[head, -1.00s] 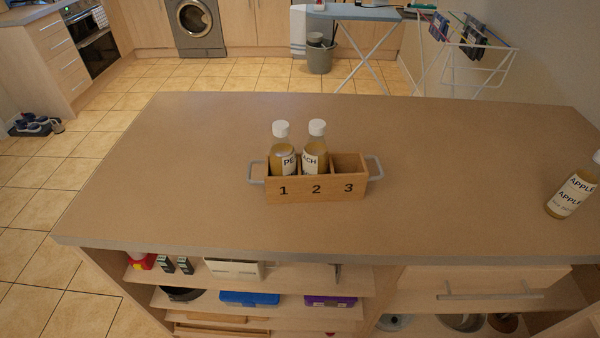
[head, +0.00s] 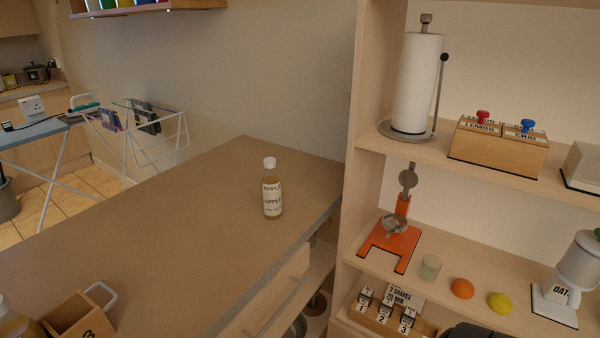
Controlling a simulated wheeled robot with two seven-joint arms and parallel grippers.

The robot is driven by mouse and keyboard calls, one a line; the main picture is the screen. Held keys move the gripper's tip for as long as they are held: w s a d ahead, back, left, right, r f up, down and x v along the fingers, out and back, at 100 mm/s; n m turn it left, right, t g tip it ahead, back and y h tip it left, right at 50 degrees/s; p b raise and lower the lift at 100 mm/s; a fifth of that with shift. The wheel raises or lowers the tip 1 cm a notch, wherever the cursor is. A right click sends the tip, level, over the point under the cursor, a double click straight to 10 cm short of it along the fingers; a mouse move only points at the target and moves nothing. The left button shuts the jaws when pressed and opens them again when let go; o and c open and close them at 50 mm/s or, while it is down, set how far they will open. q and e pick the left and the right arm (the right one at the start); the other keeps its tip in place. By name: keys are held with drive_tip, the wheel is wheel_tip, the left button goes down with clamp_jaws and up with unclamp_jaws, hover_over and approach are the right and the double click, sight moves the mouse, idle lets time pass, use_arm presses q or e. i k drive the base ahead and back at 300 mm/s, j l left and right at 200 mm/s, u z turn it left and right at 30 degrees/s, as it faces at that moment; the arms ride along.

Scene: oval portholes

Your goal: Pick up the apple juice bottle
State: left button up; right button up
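The apple juice bottle (head: 272,190) stands upright on the brown counter (head: 190,215), near its right end. It has a white cap and a white label reading APPLE, with yellowish juice inside. Nothing touches it. Neither of my grippers shows in the head view.
A wooden crate (head: 72,318) with a grey handle and another bottle (head: 14,322) are cut off at the lower left. Wooden shelves (head: 352,165) rise right of the counter, holding a paper towel roll (head: 417,85), an orange press (head: 390,247) and fruit. The counter around the apple bottle is clear.

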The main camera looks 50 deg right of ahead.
sight(271, 185)
drive_tip(key=z, duration=1.3)
